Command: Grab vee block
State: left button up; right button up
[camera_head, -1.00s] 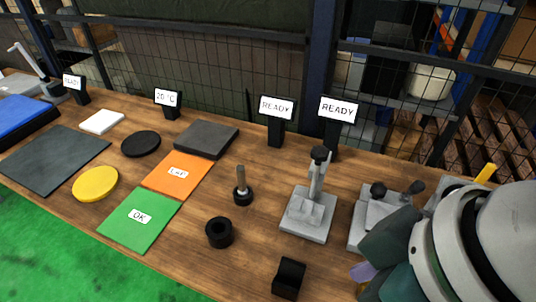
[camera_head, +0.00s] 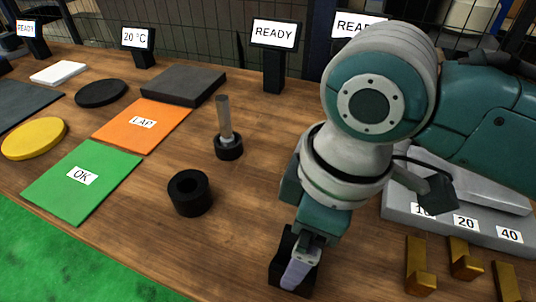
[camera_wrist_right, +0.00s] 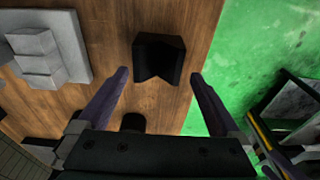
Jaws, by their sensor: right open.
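The vee block is a black block with a V-shaped notch. In the head view the vee block (camera_head: 281,262) stands near the front edge of the table, partly hidden behind my right gripper (camera_head: 300,272). In the right wrist view the vee block (camera_wrist_right: 160,50) lies ahead of my right gripper (camera_wrist_right: 159,76), between the lines of its two fingers. The fingers are spread and empty, with a gap on both sides of the block. My left gripper is not in view.
A black ring (camera_head: 190,192) and a post on a black base (camera_head: 226,135) stand left of the block. Brass pieces (camera_head: 418,268) and a grey numbered block (camera_head: 450,218) are at the right. A green OK mat (camera_head: 82,180) lies left. My right arm hides the grey stand's place.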

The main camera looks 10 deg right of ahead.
jog(key=f+b, duration=0.1)
jog(key=f, duration=0.5)
jog(key=shift+w+b, duration=0.2)
jog(key=shift+b, duration=0.15)
jog(key=shift+r, duration=0.1)
grip_shut()
jog(key=shift+a+r, duration=0.1)
dwell(0.4)
